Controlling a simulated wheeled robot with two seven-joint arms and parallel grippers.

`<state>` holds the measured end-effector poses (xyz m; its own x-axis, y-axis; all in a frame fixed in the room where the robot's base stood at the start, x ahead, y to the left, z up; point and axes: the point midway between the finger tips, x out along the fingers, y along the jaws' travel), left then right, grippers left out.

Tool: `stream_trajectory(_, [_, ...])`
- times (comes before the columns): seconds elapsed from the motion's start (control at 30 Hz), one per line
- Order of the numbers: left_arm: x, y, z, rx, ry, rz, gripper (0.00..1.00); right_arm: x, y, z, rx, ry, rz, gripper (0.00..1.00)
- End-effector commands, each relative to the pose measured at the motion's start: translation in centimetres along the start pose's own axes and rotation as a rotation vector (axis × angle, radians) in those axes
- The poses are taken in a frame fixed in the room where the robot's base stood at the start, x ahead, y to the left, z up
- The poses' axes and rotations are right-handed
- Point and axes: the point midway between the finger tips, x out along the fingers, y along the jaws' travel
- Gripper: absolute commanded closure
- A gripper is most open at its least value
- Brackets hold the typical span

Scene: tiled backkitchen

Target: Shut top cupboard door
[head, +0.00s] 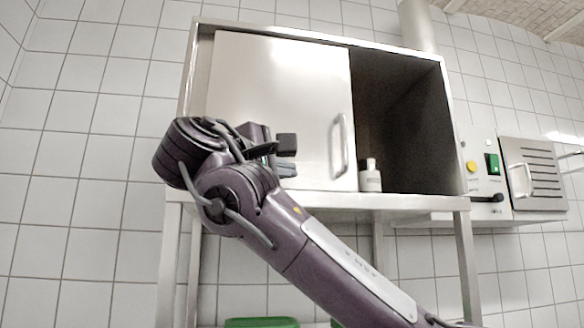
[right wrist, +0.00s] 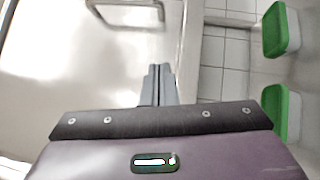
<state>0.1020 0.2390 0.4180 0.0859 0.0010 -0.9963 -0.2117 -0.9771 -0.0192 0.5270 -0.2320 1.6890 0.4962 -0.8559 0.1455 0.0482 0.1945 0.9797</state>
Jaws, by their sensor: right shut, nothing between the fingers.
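The metal cupboard (head: 400,52) stands on legs against the tiled wall. Its flat door panel (head: 275,85) covers the left part, and the right part is an open dark gap. The door has a vertical bar handle (head: 343,147) near its right edge; the handle also shows at the top of the right wrist view (right wrist: 128,22). My right gripper (head: 270,150) is in front of the door's lower middle, left of the handle. In the right wrist view its fingers (right wrist: 158,72) are together and empty, near the door face; contact cannot be told. My left gripper is out of view.
A small white bottle (head: 370,176) stands in the open gap beside the door edge. A wall unit with a green switch (head: 492,163) is at the right. Green-lidded containers (right wrist: 282,28) sit below the cupboard.

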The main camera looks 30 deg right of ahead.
Motion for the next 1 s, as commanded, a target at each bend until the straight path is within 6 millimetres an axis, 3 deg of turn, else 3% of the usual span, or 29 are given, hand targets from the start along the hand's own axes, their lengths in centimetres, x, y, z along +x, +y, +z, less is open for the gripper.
stream_trajectory(0.03, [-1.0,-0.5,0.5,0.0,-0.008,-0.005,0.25,1.5,0.3,0.1,-0.003,-0.005,-0.006,1.0])
stream_trajectory(0.2, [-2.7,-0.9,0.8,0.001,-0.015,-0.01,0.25,5.2,0.3,0.1,-0.003,-0.004,-0.005,1.0])
stream_trajectory(0.3, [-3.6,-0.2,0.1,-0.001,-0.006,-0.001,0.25,7.1,0.3,0.1,-0.003,-0.003,-0.004,1.0])
stream_trajectory(0.4, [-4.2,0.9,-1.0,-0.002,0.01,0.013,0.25,8.2,0.2,1.4,-0.001,-0.002,-0.004,1.0])
stream_trajectory(0.57, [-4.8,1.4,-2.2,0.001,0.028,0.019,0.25,9.1,0.1,2.5,-0.002,-0.001,-0.003,1.0])
stream_trajectory(1.0, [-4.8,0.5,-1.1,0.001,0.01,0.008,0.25,9.4,-0.1,2.8,-0.001,0.0,-0.003,1.0])
